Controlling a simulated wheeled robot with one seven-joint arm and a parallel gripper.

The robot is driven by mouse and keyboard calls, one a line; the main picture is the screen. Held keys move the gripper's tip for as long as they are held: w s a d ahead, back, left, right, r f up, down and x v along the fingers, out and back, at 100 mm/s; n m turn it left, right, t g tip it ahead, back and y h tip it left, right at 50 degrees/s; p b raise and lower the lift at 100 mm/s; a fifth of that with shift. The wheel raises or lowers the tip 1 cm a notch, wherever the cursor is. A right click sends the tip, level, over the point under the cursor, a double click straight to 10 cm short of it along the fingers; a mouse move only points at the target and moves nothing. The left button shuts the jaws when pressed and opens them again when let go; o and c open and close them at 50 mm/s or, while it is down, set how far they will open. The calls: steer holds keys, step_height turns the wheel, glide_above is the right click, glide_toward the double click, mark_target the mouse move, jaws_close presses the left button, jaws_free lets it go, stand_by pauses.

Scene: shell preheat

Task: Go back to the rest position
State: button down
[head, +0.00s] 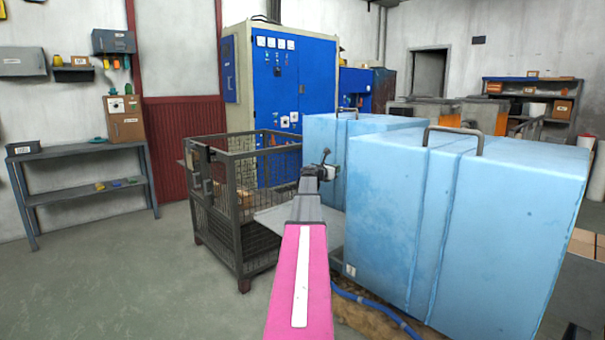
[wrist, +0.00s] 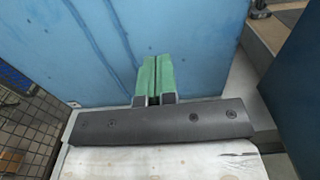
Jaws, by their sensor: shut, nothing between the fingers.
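My gripper (wrist: 157,76) has its two green fingers shut together, with nothing between them. In the wrist view the fingers point toward a blue painted face (wrist: 100,50); I cannot tell how far apart they are. In the head view my pink arm reaches forward, and its dark end is between a wire cage (head: 240,205) and the blue boxes. The fingers cannot be made out clearly there.
A large light-blue box with a top handle (head: 500,210) stands close on the right, another (head: 350,135) behind it. A blue cabinet (head: 290,85) stands at the back. A blue hose (head: 375,307) lies on the floor. Open floor (head: 120,270) is at left, before a grey shelf table (head: 80,148).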

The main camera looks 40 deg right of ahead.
steer(key=shift+a, duration=0.1)
steer(key=a+f+m+y, duration=0.3)
steer(key=a+f, duration=0.5)
steer(key=a, duration=0.4)
steer(key=a+f+m+t+y, duration=0.1)
steer(key=a+f+m+y, duration=0.25)
steer(key=a+f, duration=0.65)
steer(key=a+f+m+y, duration=0.2)
steer(key=a+f+m, duration=0.3)
steer(key=a, duration=1)
steer(key=s+a+f+m+g+y, duration=0.1)
steer(key=s+a+f, duration=0.4)
steer(key=a, duration=0.7)
steer(key=s+a+f+m+y, duration=0.4)
steer(key=s+a+y, duration=0.1)
steer(key=a, duration=0.7)
steer(key=s+a+f+m+g+y, duration=0.1)
steer(key=s+a+f, duration=0.4)
steer(key=a, duration=0.7)
steer(key=s+m+y, duration=0.1)
steer(key=s+y, duration=0.1)
steer(key=shift+s+a+f+g, duration=0.2)
steer(key=shift+s+f+g, duration=0.1)
steer(key=shift+s+f, duration=0.05)
steer(key=shift+m+y, duration=0.25)
